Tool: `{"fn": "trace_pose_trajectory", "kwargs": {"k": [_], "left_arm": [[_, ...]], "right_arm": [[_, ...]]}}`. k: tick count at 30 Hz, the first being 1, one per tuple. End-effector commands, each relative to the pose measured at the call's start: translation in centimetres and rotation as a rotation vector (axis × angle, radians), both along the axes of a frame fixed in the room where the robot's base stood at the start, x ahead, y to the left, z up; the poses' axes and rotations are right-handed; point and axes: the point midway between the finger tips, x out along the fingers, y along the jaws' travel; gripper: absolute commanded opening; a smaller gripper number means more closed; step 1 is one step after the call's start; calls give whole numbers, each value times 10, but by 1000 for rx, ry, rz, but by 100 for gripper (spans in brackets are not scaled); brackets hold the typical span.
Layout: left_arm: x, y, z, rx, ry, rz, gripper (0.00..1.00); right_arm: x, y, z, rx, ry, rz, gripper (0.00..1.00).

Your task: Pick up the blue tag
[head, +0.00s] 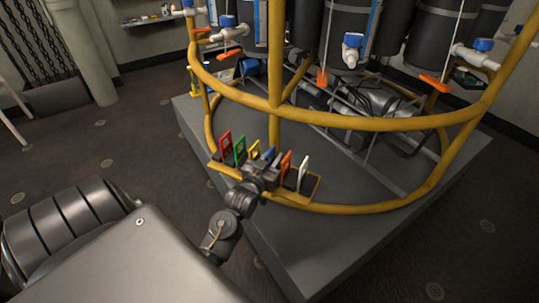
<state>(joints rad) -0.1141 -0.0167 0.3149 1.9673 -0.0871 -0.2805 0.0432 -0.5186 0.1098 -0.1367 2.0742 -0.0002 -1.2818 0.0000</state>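The blue tag (269,153) stands in a row of coloured tags on a small rack (314,187) at the near side of the yellow rail. Only its upper part shows; my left gripper hides the rest. My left gripper (264,167) is right in front of the blue tag, at the middle of the row. I cannot tell whether it touches the tag, or whether its fingers are open or shut. My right gripper is not in view.
Red (225,144), green (240,151) and yellow (254,149) tags stand left of the blue one. Orange (286,161) and white (303,173) tags stand right. A round yellow rail (350,124) surrounds dark tanks on a grey platform (300,245).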

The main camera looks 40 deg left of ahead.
Motion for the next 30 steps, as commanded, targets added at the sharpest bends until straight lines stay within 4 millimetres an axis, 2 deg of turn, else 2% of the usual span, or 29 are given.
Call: {"fn": "trace_pose_trajectory", "kwargs": {"k": [1,6,19,23,26,30], "left_arm": [[0,0,0,0,0,0,20],[0,0,0,0,0,0,0],[0,0,5,0,-1,0,0],[0,0,17,2,-3,0,0],[0,0,33,2,-3,0,0],[-21,4,58,5,-2,0,0]], "right_arm": [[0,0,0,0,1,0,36],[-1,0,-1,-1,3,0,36],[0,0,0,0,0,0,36],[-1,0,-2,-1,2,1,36],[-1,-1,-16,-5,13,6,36],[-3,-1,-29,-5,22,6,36]]}}
